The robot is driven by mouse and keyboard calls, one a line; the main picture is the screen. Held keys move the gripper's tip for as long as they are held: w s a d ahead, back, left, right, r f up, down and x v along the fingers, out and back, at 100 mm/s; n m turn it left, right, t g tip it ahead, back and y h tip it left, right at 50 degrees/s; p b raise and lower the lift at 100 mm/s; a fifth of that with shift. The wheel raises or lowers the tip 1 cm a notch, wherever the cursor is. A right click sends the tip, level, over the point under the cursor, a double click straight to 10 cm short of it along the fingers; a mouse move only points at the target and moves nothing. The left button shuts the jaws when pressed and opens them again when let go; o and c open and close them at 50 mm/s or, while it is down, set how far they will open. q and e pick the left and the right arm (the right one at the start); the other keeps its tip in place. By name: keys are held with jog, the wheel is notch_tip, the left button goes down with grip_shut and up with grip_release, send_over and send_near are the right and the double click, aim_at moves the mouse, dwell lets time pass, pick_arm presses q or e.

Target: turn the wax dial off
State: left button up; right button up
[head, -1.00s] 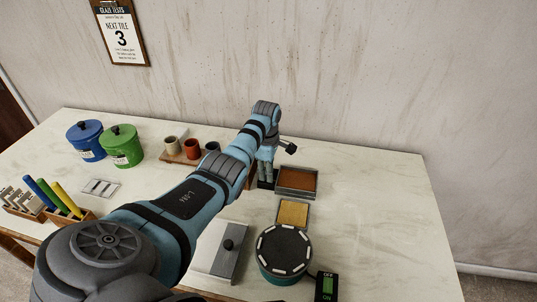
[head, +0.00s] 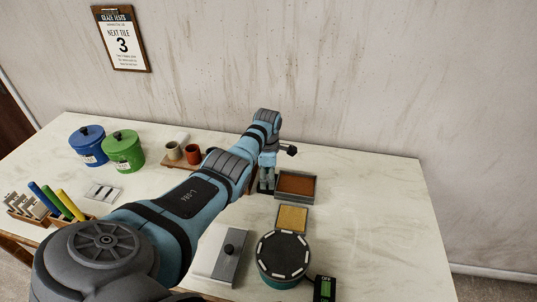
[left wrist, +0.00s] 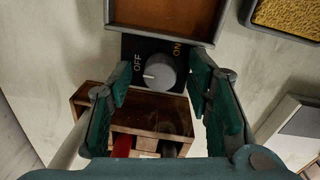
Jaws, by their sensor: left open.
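The wax dial (left wrist: 160,70) is a round grey knob on a black plate, with OFF lettered to its left and ON in orange to its upper right. A pale mark shows on the knob's left part, on the OFF side; its exact setting is hard to read. The brown wax pan (left wrist: 165,14) adjoins the plate; it also shows in the head view (head: 297,184). My left gripper (left wrist: 162,84) is open, its teal fingers on either side of the knob, with visible gaps. In the head view my left gripper (head: 266,183) points down beside the pan and hides the dial.
A yellow sponge tray (head: 292,218), a round turntable (head: 284,254) and a green OFF/ON switch (head: 325,288) stand nearer the front. Blue (head: 88,145) and green (head: 123,151) pots stand at left. The table's right side is clear.

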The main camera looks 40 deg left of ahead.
pick_arm(q)
notch_tip(320, 180, up, 12)
jog(key=shift+s+d, duration=0.25)
dwell(0.4)
